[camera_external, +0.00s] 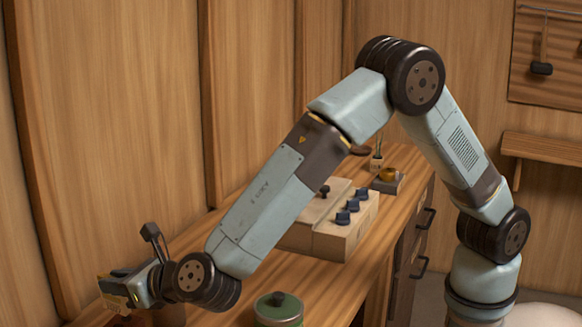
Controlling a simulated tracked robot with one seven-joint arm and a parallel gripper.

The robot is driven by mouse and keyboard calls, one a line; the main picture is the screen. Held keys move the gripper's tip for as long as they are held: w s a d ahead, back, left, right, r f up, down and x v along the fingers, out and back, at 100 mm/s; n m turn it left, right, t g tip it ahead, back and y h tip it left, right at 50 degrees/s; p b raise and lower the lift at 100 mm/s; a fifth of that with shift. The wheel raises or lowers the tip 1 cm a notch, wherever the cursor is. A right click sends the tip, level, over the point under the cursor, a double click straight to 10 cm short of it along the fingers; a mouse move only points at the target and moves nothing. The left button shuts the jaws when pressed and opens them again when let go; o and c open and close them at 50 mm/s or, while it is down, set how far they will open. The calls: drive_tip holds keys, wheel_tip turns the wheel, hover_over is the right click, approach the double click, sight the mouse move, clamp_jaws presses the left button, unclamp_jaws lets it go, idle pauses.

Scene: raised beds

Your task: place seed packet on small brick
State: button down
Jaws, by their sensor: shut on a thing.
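My gripper (118,288) is at the lower left, over the far left end of the wooden bench. It is shut on a small tan and dark patterned thing (113,290), which looks like the seed packet. My fingers and wrist hide part of it. A reddish-brown block shape (170,315) shows just below my wrist, cut by the bottom edge of the picture. I cannot tell whether it is the small brick, nor whether the packet touches anything below.
A wooden box with blue knobs (335,220) stands mid-bench under my arm. A green lidded tin (279,310) stands at the front. Behind the box are a small bottle (376,164) and a grey block (388,184) with an orange cup (389,174). A wood wall borders the bench's left.

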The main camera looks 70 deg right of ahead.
sight(123, 314)
drive_tip(key=shift+w+a+f, duration=0.15)
drive_tip(key=shift+w+f, duration=0.05)
drive_tip(key=shift+f, duration=1.7)
drive_tip(key=shift+f, duration=0.15)
drive_tip(key=c, duration=1)
unclamp_jaws()
drive_tip(key=shift+s+a+r, duration=0.1)
drive_tip(key=shift+s+r, duration=0.15)
drive_tip(key=v, duration=1.1)
drive_tip(key=shift+s+r, duration=0.1)
drive_tip(key=shift+s, duration=0.1)
